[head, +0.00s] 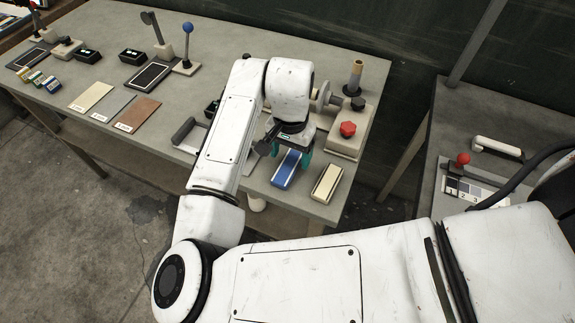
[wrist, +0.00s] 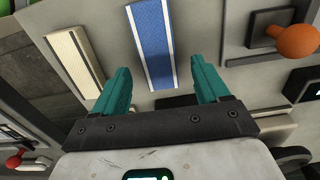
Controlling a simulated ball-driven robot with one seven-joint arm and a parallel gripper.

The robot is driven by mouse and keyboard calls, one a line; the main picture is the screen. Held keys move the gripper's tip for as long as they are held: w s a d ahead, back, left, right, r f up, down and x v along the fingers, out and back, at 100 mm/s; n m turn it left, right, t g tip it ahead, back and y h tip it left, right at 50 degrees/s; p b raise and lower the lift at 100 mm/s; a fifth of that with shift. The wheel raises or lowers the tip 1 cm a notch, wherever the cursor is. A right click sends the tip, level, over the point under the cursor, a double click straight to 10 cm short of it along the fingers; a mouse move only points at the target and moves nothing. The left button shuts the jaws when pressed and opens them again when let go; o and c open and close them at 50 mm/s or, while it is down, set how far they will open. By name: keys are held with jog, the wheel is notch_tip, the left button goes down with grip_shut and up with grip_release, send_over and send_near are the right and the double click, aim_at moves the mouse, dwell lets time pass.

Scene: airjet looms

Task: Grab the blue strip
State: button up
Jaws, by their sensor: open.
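The blue strip (head: 286,169) is a flat blue bar with white edges, lying on the grey table near its front right corner. In the wrist view the blue strip (wrist: 153,45) lies just beyond the fingertips, between their lines. My gripper (head: 291,160) is above the far part of the strip, with its teal fingers apart. In the wrist view my gripper (wrist: 161,78) is open and nothing is between its fingers. My wrist hides the table behind the strip in the head view.
A cream strip (head: 327,183) lies right of the blue one. A base with a red knob (head: 348,129) stands behind it. Flat plates (head: 137,114) and small devices lie further left. A second table (head: 470,137) stands at right, across a gap.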

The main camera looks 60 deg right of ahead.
jog(key=shift+f, duration=0.95)
jog(key=c, duration=1.1)
jog(key=shift+c, duration=0.2)
